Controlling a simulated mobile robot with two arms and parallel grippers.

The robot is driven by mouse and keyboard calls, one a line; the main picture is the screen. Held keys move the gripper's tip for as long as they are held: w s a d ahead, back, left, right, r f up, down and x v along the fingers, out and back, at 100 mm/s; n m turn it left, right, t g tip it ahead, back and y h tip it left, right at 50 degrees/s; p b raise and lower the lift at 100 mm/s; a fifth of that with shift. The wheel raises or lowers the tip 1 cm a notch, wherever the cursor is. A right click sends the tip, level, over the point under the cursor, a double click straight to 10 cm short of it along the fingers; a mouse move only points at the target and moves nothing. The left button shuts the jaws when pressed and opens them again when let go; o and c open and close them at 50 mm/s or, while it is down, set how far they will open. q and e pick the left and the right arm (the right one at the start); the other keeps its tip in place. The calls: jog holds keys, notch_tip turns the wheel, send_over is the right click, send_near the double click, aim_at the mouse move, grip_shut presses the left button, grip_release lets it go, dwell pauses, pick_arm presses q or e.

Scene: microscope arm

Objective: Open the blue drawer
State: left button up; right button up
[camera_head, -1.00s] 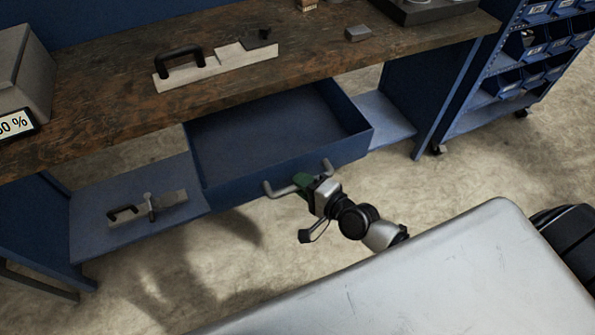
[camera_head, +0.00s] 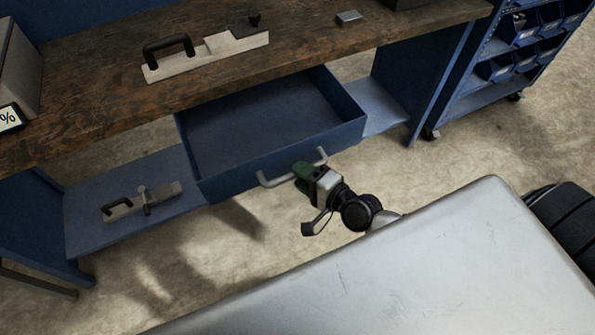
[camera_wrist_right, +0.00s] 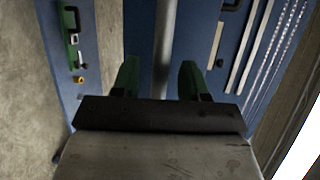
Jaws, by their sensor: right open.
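The blue drawer (camera_head: 268,128) is pulled well out from under the wooden workbench, and its inside looks empty. Its grey bar handle (camera_head: 272,181) runs along the front face. My right gripper (camera_head: 301,174) is at the handle, with green fingertips. In the right wrist view the handle bar (camera_wrist_right: 165,45) passes between the two open green fingers of the right gripper (camera_wrist_right: 158,80), with gaps on both sides. My left gripper is not in view.
The wooden workbench (camera_head: 90,110) carries a metal block with a black handle (camera_head: 205,58). A similar tool (camera_head: 143,202) lies on the lower blue shelf (camera_head: 90,235). A blue bin rack (camera_head: 510,65) stands at the right. Bare floor lies in front of the drawer.

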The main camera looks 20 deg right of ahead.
jog(key=v, duration=0.9)
jog(key=shift+b, duration=0.35)
jog(key=s+d+f+n+g+h+p, duration=0.1)
jog(key=s+d+f+n+g+h, duration=0.15)
jog(key=f, duration=0.55)
jog(key=s+d+f+n+g+h+p, duration=0.1)
jog(key=s+d+f+n+g, duration=0.15)
jog(key=f, duration=0.55)
jog(key=s+d+f+n+g+h+p, duration=0.1)
jog(key=s+d+f+n+h, duration=0.15)
jog(key=f, duration=0.55)
jog(key=s+a+f+n+g+p, duration=0.1)
jog(key=s+a+f+n+g, duration=0.2)
jog(key=s+f, duration=0.3)
jog(key=s+a+f+n+g+p, duration=0.1)
jog(key=s+a+f+n+g, duration=0.2)
jog(key=s, duration=1)
notch_tip(320, 180, down, 4)
jog(key=n+g, duration=0.1)
jog(key=n, duration=0.2)
jog(key=shift+s+a+r+g+h, duration=0.2)
jog(key=shift+s+g+h, duration=0.1)
jog(key=shift+h, duration=0.1)
